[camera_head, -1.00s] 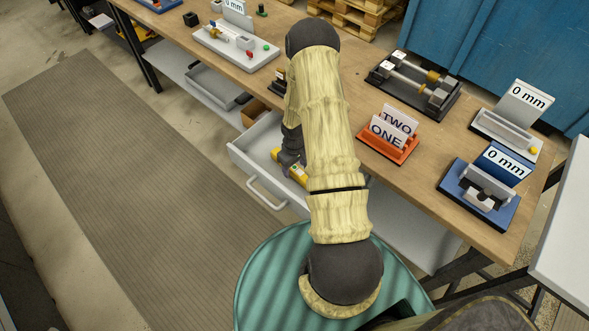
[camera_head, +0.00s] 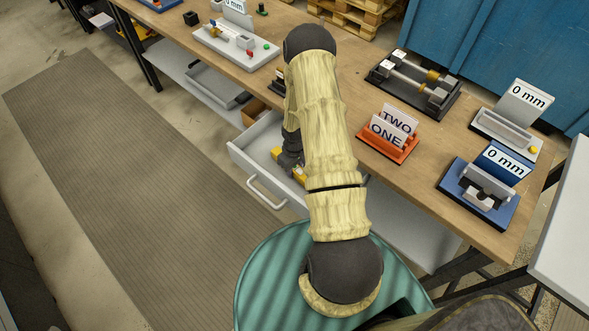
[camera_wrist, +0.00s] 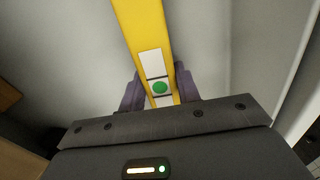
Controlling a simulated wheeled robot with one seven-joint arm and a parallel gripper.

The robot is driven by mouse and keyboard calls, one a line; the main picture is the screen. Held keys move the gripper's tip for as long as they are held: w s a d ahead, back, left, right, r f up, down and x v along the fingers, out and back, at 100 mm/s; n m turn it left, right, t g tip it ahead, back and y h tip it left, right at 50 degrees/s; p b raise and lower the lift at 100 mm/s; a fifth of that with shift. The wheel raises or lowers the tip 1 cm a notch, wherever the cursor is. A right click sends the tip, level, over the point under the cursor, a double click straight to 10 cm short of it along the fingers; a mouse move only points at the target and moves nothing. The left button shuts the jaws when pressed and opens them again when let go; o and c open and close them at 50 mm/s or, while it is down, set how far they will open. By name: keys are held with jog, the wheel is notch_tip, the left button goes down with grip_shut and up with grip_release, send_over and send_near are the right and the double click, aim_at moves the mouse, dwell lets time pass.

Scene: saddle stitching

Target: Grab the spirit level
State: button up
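The spirit level is a yellow bar lying in the open grey drawer, partly hidden by my gripper in the head view (camera_head: 300,175). In the wrist view the spirit level (camera_wrist: 140,25) runs away from my gripper, with a green round mark on a white patch near it. My gripper (camera_wrist: 160,88) has one dark finger on each side of the bar, around this patch. The fingers sit close to the bar's sides; I cannot tell whether they touch it. In the head view my gripper (camera_head: 289,162) is down in the drawer, over the bar.
The drawer (camera_head: 240,158) is pulled out below the wooden bench (camera_head: 350,125). An orange stand (camera_head: 388,148) with ONE and TWO cards and a blue gauge fixture (camera_head: 480,195) stand on the bench. A green round top (camera_head: 262,275) is in front. The floor mat (camera_head: 120,180) is clear.

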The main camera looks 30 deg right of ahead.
notch_tip(320, 180, up, 10)
jog(key=shift+b, duration=0.3)
dwell(0.5)
dwell(0.4)
